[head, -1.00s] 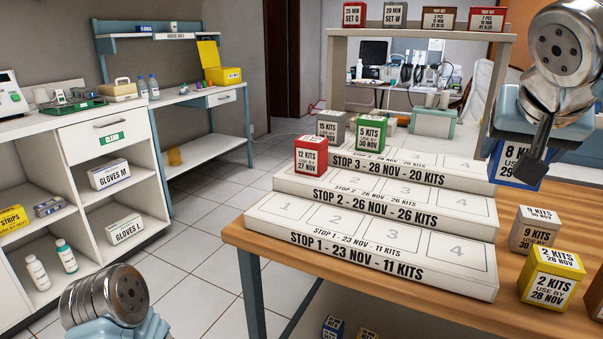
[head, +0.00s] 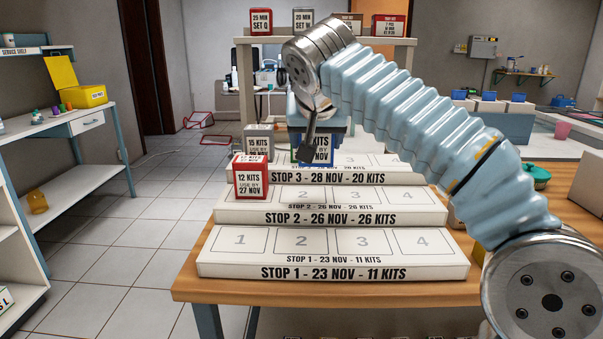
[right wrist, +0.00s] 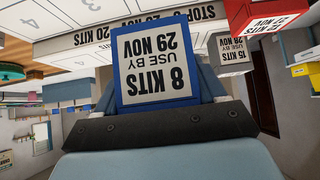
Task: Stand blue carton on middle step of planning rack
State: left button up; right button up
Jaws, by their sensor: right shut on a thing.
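My right gripper (head: 311,140) is shut on the blue carton (head: 321,151), partly hidden behind the wrist and finger in the head view. In the right wrist view the blue carton (right wrist: 156,62) fills the jaws; its label reads 8 KITS, USE BY 29 NOV, upside down in the picture. The white stepped planning rack (head: 335,273) stands on the wooden table. Its middle step (head: 330,218), STOP 2, bears the red 12 KITS carton (head: 250,177) on slot 1; slots 2, 3 and 4 look bare. The blue carton appears over the STOP 3 area. My left gripper is out of view.
The green carton is not visible now. A shelf (head: 400,41) with several small cartons spans behind the rack. The lowest step is empty.

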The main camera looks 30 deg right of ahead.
jog(key=w+f, duration=0.2)
jog(key=f, duration=0.1)
jog(key=shift+w+a+f, duration=0.1)
jog(key=shift+w+a, duration=0.05)
jog(key=f, duration=0.1)
jog(key=w+f, duration=0.1)
jog(key=f, duration=0.1)
jog(key=f+b, duration=0.1)
jog(key=shift+w+f, duration=0.25)
jog(key=shift+w, duration=0.05)
jog(key=shift+f, duration=0.2)
jog(key=shift+f, duration=0.2)
jog(key=o, duration=1.1)
jog(key=shift+o, duration=0.2)
jog(key=shift+r, duration=0.15)
